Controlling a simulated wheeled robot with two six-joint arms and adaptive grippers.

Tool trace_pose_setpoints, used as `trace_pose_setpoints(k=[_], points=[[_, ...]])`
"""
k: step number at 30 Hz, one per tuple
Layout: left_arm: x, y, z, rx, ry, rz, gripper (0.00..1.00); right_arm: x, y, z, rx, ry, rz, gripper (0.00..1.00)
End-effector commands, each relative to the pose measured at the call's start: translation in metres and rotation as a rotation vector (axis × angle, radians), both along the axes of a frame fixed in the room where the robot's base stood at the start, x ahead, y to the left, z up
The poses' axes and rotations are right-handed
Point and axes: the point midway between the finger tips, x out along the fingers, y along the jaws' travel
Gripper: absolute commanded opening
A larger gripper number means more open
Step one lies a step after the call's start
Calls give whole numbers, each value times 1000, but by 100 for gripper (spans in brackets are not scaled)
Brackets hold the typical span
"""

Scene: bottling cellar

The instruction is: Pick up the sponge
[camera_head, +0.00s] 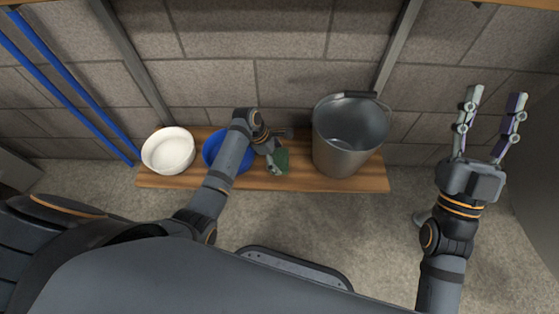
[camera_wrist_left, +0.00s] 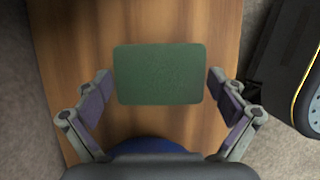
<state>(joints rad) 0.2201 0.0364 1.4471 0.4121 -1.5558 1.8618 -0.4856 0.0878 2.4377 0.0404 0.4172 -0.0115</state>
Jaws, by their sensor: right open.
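The sponge is a green rectangular block (camera_wrist_left: 160,75) on a wooden shelf board (camera_wrist_left: 185,20). In the head view a green patch of it (camera_head: 282,159) shows between the blue bowl and the bucket, partly covered by my left gripper (camera_head: 280,152). In the left wrist view my left gripper (camera_wrist_left: 160,90) is open, with one finger on each side of the sponge. The fingertips are close to its short edges; I cannot tell whether they touch. My right gripper (camera_head: 490,97) is open and empty, raised at the right, away from the shelf.
A metal bucket (camera_head: 347,145) stands on the shelf right of the sponge. A blue bowl (camera_head: 212,152), partly behind my left arm, and a white bowl (camera_head: 168,150) stand to the left. Blue pipes (camera_head: 75,90) run along the block wall. Floor in front is mostly clear.

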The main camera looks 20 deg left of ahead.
Motion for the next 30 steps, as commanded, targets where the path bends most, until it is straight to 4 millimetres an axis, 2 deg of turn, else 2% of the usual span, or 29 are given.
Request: trace_pose_setpoints(k=[1, 2, 11, 17, 23, 30], points=[[0, 0, 0, 0, 0, 0, 82, 0, 0, 0, 0, 1, 0, 45], [0, 0, 0, 0, 0, 0, 78, 0, 0, 0, 0, 1, 0, 45], [0, 0, 0, 0, 1, 0, 78, 0, 0, -1, 0, 2, 0, 45], [0, 0, 1, -1, 2, 0, 78, 6, -1, -8, 1, 45, -1, 45], [0, 0, 4, -1, 2, -1, 78, 23, -2, -38, 5, 192, -5, 45], [0, 0, 7, -1, 2, -1, 78, 41, -3, -93, 10, 434, -8, 45]])
